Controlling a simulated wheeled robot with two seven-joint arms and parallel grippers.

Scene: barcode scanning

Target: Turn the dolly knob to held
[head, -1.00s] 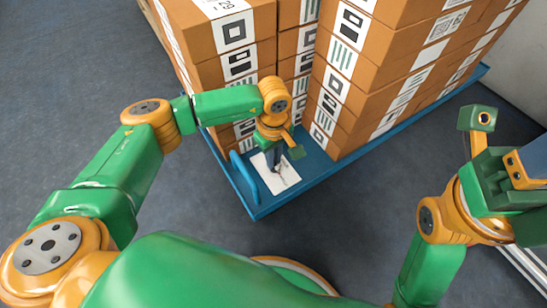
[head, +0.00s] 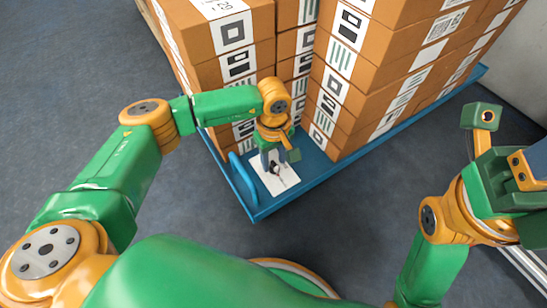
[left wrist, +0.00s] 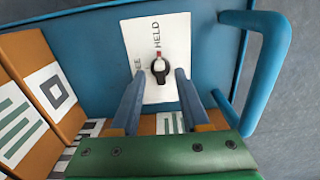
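The dolly knob (left wrist: 160,69) is small and black with a red pointer mark. It sits on a white label plate (left wrist: 171,83) on the blue dolly. In the left wrist view the red mark points towards the word HELD; the other word, partly hidden, ends in EE. My left gripper (left wrist: 161,72) is open, one grey finger on either side of the knob, with visible gaps. In the head view this gripper (head: 273,157) is over the plate, and the knob (head: 275,169) shows small and dark between its fingers. My right gripper (head: 500,175) is at the right edge, its fingers unclear.
The blue dolly (head: 262,205) carries tall stacks of brown labelled boxes (head: 362,75) close behind the left gripper. A blue handle (left wrist: 265,70) rises beside the plate. The grey floor (head: 345,225) in front of the dolly is clear.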

